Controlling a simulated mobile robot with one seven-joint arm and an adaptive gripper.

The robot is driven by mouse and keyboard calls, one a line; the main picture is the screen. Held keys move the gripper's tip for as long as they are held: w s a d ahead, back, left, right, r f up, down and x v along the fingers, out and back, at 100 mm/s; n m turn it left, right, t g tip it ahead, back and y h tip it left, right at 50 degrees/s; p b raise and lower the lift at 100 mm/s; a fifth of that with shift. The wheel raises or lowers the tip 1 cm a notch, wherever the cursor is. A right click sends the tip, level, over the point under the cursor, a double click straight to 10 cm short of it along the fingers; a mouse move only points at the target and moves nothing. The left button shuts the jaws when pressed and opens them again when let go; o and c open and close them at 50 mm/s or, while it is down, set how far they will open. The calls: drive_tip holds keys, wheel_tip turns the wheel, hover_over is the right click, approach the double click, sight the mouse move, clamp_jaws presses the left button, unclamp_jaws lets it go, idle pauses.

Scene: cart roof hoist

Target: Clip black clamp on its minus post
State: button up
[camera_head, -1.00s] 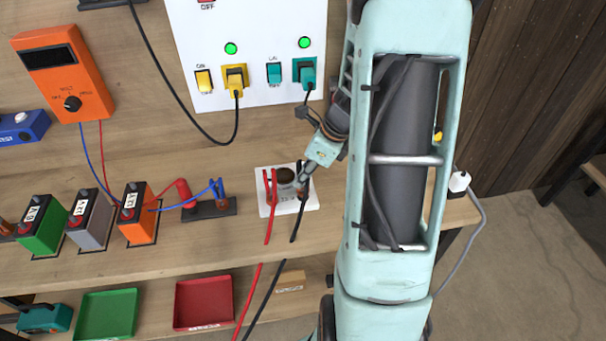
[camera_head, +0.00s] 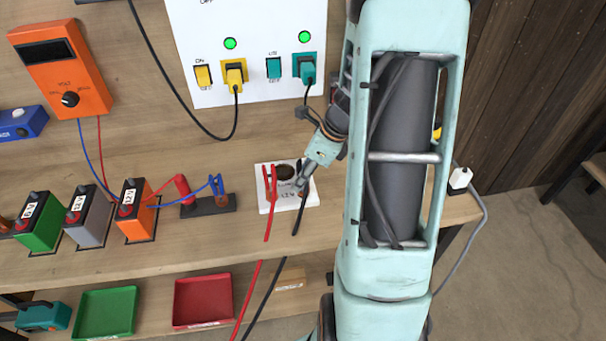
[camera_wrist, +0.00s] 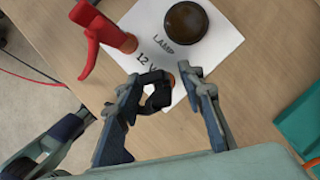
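The black clamp (camera_wrist: 155,88) lies between the fingers of my gripper (camera_wrist: 162,82) in the wrist view, at the lower edge of the white lamp plate. It is close to the left finger, and a gap shows to the right finger. My gripper (camera_head: 301,187) looks open around it, low over the plate (camera_head: 312,199). A copper-coloured post shows beside the clamp; whether its jaws are around the post I cannot tell. The red clamp (camera_wrist: 97,36) is at the other post (camera_wrist: 128,43), and also shows in the head view (camera_head: 269,185). The round lamp (camera_wrist: 186,22) is dark.
A black cable (camera_head: 270,272) and a red cable (camera_head: 250,295) hang over the table's front edge. Left stand a black block with red and blue clips (camera_head: 208,207), an orange battery (camera_head: 133,212) and other batteries. A switch panel (camera_head: 250,45) stands behind.

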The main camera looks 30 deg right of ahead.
drive_tip(key=v, duration=1.2)
drive_tip(key=shift+w, duration=0.15)
